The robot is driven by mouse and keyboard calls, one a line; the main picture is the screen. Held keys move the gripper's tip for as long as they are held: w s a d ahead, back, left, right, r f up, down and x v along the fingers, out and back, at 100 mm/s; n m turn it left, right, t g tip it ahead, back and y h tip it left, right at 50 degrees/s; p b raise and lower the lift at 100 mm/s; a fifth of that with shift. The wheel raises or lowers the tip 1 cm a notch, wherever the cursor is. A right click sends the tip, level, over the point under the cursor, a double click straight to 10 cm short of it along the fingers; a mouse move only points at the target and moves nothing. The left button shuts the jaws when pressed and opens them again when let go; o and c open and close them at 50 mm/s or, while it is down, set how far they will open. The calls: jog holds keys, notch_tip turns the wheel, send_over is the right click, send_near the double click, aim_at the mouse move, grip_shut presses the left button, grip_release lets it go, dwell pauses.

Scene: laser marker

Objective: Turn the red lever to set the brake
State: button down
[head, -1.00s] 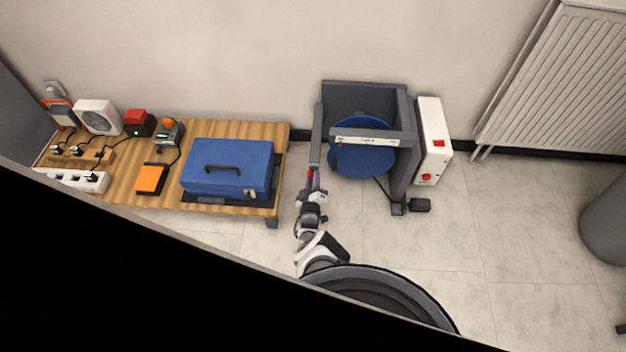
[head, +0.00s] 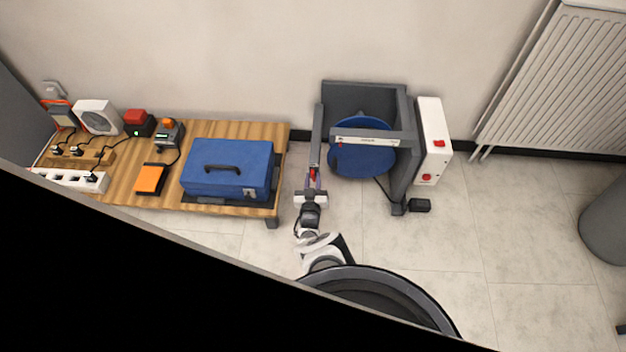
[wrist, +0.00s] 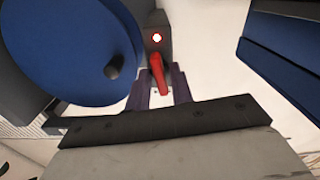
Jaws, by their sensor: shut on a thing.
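The red lever (wrist: 158,75) sits on the end of a grey frame bar in the wrist view, below a round pivot with a red ring (wrist: 156,38). My gripper (wrist: 160,88) has its two dark fingers on either side of the lever's lower part and is shut on it. In the head view my gripper (head: 312,187) is at the left front end of the grey frame, with a bit of the red lever (head: 312,174) showing there. The blue disc (head: 352,162) is inside the frame. It also shows at the left of the wrist view (wrist: 60,50), with a dark knob.
A white box with red buttons (head: 432,142) is on the frame's right side. A wooden table (head: 130,190) with a blue case (head: 228,168) and several devices stands at left. A black pedal (head: 420,205) lies on the floor.

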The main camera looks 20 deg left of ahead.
jog(key=shift+w, duration=0.1)
dwell(0.4)
jog(key=c, duration=1.5)
grip_release()
